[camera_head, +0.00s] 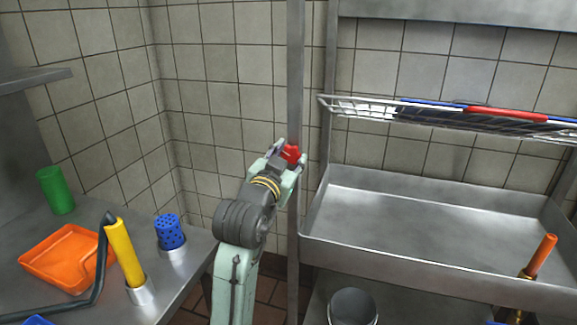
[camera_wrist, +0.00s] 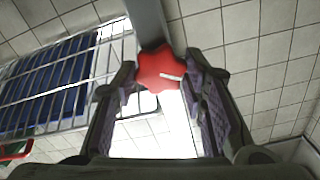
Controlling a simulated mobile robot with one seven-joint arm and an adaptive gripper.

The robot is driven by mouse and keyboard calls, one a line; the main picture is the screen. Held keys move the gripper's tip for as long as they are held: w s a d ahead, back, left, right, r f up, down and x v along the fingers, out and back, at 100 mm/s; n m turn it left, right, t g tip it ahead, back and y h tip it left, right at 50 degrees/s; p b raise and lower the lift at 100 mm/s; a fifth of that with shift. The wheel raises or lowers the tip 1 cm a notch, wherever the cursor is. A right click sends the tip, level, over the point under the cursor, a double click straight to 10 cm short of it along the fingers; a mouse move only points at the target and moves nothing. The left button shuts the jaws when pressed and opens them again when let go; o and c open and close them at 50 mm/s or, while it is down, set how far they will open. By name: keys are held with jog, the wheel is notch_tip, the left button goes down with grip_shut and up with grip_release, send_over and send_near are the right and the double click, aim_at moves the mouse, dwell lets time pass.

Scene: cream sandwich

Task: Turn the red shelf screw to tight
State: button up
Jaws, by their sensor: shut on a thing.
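The red shelf screw (camera_head: 291,153) is a lobed knob on the upright grey metal post (camera_head: 296,60). It also shows in the wrist view (camera_wrist: 158,66), with a short white mark pointing to the right. My gripper (camera_head: 287,155) is at the post with its fingers around the knob. In the wrist view my gripper (camera_wrist: 160,74) has one finger on each side of the knob, shut on it. The screw's shaft is hidden, and I cannot tell how tight it is.
A wire rack (camera_head: 365,108) with blue and red boards hangs right of the post, above a metal sink (camera_head: 420,215). On the left counter are an orange tray (camera_head: 65,262), a green cup (camera_head: 55,190), a yellow cylinder (camera_head: 124,255) and a blue perforated holder (camera_head: 169,232).

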jog(key=m+b, duration=0.1)
jog(key=m, duration=0.1)
jog(key=m+b, duration=0.3)
jog(key=shift+f+m, duration=0.25)
jog(key=shift+m, duration=0.15)
jog(key=m+b, duration=0.3)
jog(key=m, duration=0.1)
jog(key=shift+b, duration=0.4)
jog(key=m+b, duration=0.3)
jog(key=m, duration=0.2)
jog(key=shift+m+b, duration=0.95)
jog(key=shift+m, duration=1.25)
jog(key=o, duration=1.2)
jog(key=shift+c, duration=0.2)
jog(key=v, duration=0.7)
jog(key=shift+s, duration=0.25)
